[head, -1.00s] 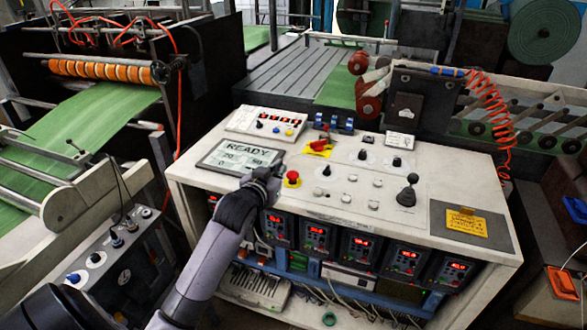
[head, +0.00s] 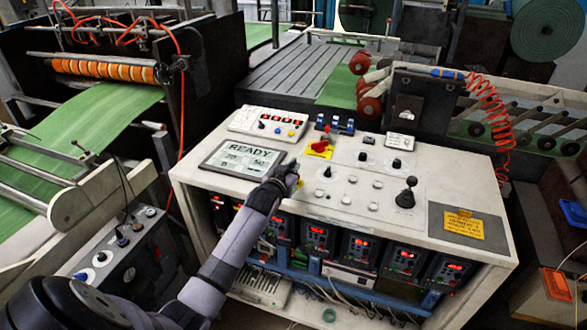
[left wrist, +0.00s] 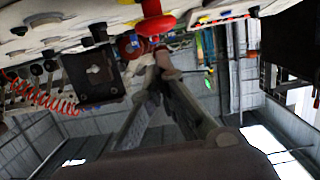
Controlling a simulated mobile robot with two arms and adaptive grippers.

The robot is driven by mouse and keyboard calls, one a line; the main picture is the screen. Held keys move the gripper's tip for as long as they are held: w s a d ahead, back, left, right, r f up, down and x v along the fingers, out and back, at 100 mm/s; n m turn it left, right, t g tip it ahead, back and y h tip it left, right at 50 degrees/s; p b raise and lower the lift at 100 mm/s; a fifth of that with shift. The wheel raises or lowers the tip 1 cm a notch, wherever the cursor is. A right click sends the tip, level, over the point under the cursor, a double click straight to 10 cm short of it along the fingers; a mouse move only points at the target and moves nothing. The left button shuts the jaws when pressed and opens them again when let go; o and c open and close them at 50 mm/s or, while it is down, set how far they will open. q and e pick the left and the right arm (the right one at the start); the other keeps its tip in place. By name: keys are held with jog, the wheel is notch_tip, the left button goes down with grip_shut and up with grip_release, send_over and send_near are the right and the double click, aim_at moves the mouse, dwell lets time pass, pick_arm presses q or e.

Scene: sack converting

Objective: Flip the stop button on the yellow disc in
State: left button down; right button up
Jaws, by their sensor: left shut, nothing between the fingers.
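The red stop button (left wrist: 155,20) shows at the top of the left wrist view, just beyond the fingertips. My right gripper is not in view.
The READY display (head: 241,158) lies left of the gripper on the white console (head: 460,165). A red switch on a yellow plate (head: 320,148) stands behind it. Small knobs and a black joystick (head: 406,194) are to the right. A grey-and-yellow plate (head: 463,225) lies at the right edge.

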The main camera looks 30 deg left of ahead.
pick_arm(q)
jog(key=shift+f, duration=0.55)
jog(key=shift+f, duration=0.1)
